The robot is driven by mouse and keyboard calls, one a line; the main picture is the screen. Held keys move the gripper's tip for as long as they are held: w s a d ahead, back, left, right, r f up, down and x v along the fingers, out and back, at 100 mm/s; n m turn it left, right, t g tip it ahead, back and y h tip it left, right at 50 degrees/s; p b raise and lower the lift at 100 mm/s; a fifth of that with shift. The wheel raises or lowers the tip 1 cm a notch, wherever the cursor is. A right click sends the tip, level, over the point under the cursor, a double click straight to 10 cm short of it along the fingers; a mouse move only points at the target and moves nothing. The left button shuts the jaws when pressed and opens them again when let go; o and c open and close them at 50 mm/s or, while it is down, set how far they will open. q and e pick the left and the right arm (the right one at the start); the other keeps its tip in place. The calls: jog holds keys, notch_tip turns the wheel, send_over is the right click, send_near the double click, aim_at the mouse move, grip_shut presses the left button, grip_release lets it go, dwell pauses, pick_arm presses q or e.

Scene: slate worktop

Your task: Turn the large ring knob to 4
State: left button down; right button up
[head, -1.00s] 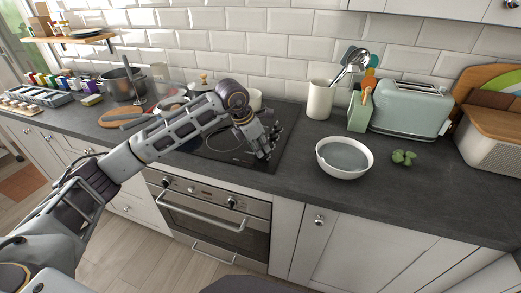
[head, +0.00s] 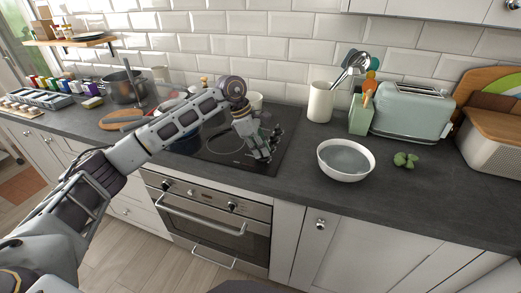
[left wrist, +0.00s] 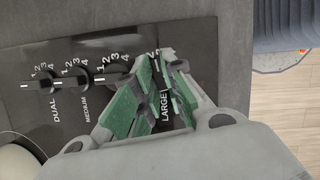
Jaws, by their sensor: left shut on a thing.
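My left gripper (head: 264,155) is over the front right of the black cooktop (head: 208,155). In the left wrist view, its green-padded fingers (left wrist: 160,88) are shut around the large ring knob (left wrist: 158,72), beside the printed word LARGE. The fingers hide most of this knob and part of its number scale, so I cannot read its setting. The medium knob (left wrist: 85,77) and the dual knob (left wrist: 45,83) stand to its left, each under a scale of numbers. My right gripper is not in view.
A white bowl (head: 346,174) stands on the worktop right of the cooktop, near a green item (head: 405,160). A toaster (head: 412,112) and a utensil crock (head: 320,101) stand behind. A steel pot (head: 122,88) is at the far left. The oven (head: 217,222) is below.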

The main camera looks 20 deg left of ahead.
pick_arm(q)
jog(key=shift+f+m+g, duration=0.25)
jog(key=shift+m+g, duration=0.25)
jog(key=shift+m, duration=0.6)
jog(key=shift+m+g, duration=0.4)
jog(key=shift+m, duration=0.6)
jog(key=shift+w+m, duration=0.1)
jog(key=shift+m, duration=0.5)
jog(key=shift+d+m+g+y+b, duration=0.1)
jog(key=shift+m+g+y+b, duration=0.2)
jog(key=shift+m+g, duration=0.45)
jog(key=shift+f+m, duration=0.1)
jog(key=shift+m, duration=0.55)
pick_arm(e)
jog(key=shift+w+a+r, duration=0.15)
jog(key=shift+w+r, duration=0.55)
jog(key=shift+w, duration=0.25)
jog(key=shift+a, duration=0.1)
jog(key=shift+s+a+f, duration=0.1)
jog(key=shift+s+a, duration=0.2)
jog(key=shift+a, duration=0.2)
